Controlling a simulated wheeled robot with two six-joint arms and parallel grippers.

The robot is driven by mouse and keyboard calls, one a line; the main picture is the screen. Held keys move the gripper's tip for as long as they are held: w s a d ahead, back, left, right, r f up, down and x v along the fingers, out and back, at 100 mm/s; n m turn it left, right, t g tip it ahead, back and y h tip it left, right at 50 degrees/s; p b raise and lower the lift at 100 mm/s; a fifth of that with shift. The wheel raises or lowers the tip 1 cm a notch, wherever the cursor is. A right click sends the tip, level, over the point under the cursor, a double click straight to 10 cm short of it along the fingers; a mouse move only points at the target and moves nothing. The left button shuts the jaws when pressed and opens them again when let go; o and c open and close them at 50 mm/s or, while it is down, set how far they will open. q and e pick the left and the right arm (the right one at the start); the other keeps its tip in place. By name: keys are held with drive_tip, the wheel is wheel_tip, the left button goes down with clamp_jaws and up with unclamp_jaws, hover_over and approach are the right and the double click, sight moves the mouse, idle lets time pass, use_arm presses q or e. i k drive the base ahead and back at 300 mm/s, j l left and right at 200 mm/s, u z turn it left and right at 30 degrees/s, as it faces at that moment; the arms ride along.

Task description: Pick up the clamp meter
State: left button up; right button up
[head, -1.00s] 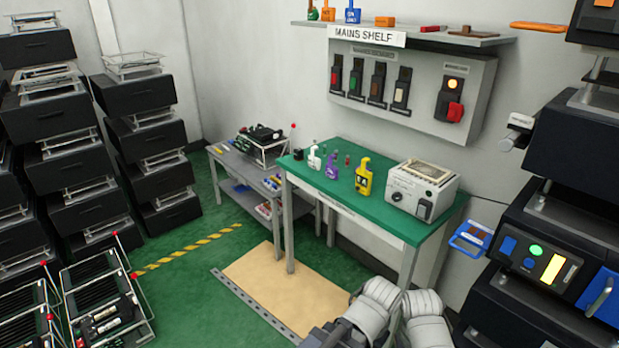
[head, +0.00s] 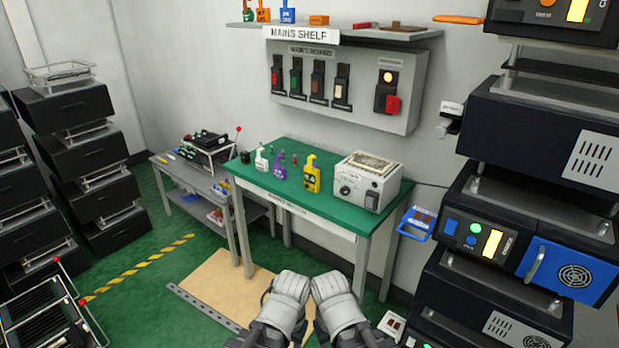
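A yellow upright tool with black markings (head: 312,174) stands on the green table top (head: 330,215), left of the grey instrument box. It may be the clamp meter, but it is too small to be sure. My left gripper (head: 290,285) and my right gripper (head: 332,287) show as pale rounded shapes side by side at the bottom, in front of the table and apart from its objects. Their fingers cannot be made out, and nothing is seen held.
A purple item (head: 280,166) and a white item (head: 261,158) stand left of the yellow tool. The grey box (head: 367,182) stands to its right. A blue-framed device (head: 416,224) is by the table's right end. Dark equipment (head: 540,150) rises at right. Floor shows at left.

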sight(311, 175)
drive_tip(key=z, duration=2.7)
drive_tip(key=u, duration=2.7)
drive_tip(key=i+j+u, duration=0.25)
drive_tip(key=i+j, duration=0.15)
drive_tip(key=i, duration=0.25)
